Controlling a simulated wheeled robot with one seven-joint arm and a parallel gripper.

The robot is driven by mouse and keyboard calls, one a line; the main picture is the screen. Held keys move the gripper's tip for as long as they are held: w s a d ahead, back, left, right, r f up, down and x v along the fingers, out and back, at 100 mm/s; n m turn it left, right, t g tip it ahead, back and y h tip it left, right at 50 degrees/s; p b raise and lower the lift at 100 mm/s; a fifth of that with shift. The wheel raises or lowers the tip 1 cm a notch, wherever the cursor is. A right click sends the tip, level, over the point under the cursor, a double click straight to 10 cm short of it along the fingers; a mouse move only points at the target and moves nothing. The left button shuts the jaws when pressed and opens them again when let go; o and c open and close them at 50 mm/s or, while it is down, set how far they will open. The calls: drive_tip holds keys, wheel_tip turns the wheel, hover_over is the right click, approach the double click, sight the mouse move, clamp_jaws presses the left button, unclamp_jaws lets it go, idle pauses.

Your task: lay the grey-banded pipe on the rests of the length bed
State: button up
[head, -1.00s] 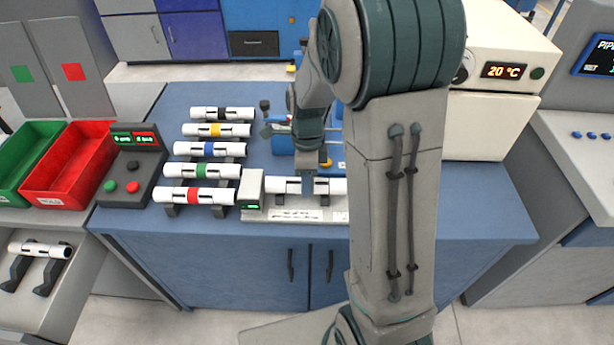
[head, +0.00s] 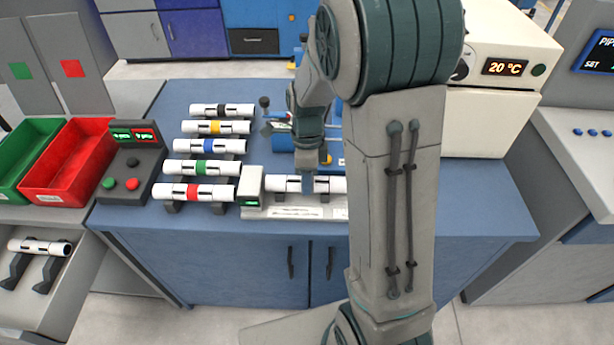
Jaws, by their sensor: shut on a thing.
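A white pipe (head: 283,184) lies level at the length bed (head: 290,212), close above its dark rests. Its left end is beside the bed's grey block (head: 251,188), which has a small green display. My gripper (head: 308,186) reaches down over the middle of the pipe and is shut on it. My arm hides the right end of the pipe and bed. I cannot tell whether the pipe touches the rests.
Several white pipes with coloured bands, such as the red-banded pipe (head: 194,191), lie on a rack to the left. A button box (head: 130,178), a red bin (head: 70,170) and a green bin (head: 25,150) stand further left. A cream oven (head: 500,90) is at the right.

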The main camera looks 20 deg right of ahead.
drive_tip(key=shift+f, duration=0.25)
drive_tip(key=o, duration=1.1)
drive_tip(key=r, duration=0.4)
drive_tip(key=w+r, duration=0.1)
drive_tip(key=r, duration=0.4)
drive_tip(key=w+r, duration=0.1)
drive_tip(key=r, duration=0.3)
drive_tip(key=shift+d+r+p, duration=0.3)
drive_tip(key=shift+d+r, duration=0.05)
drive_tip(key=s+n+t, duration=0.1)
drive_tip(key=s+n, duration=0.4)
drive_tip(key=n, duration=0.2)
drive_tip(key=s+r+n+t+p, duration=0.1)
drive_tip(key=s+n+t, duration=0.1)
drive_tip(key=s+n, duration=0.3)
drive_tip(key=s+n+t, duration=0.1)
drive_tip(key=s+n, duration=0.5)
drive_tip(key=n, duration=0.3)
drive_tip(key=shift+a+r+t+h, duration=0.2)
drive_tip(key=shift+a+t+h, duration=0.1)
drive_tip(key=shift+a, duration=0.05)
